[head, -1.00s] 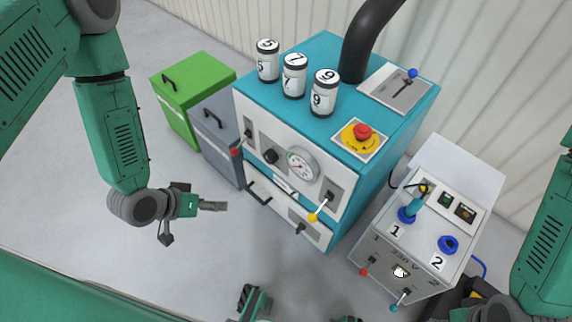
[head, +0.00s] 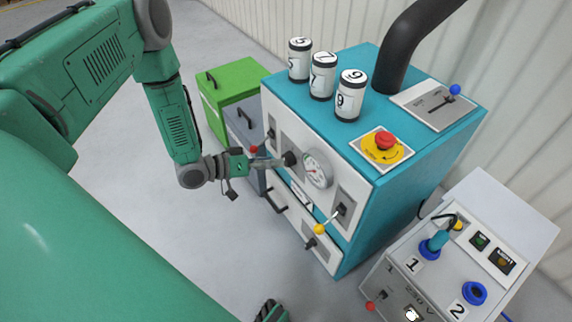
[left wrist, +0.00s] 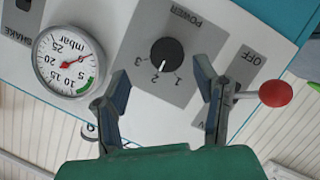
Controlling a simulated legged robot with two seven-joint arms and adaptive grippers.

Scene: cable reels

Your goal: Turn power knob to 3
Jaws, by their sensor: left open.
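The power knob (head: 290,158) is a black round knob on the front of the blue machine, left of the gauge. In the left wrist view the knob (left wrist: 166,55) sits on a grey plate marked POWER, upside down, with 1, 2 and 3 around it. My left gripper (head: 272,161) is open in front of the knob. In the wrist view its fingers (left wrist: 160,70) are apart, one to each side of the knob, not touching it. My right gripper is not in view.
A pressure gauge (head: 318,168) is beside the knob, and a red-tipped lever (left wrist: 275,93) stands close to one finger. A yellow-tipped lever (head: 320,229) juts out lower right. Numbered canisters (head: 322,78) and a red emergency button (head: 385,140) are on top.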

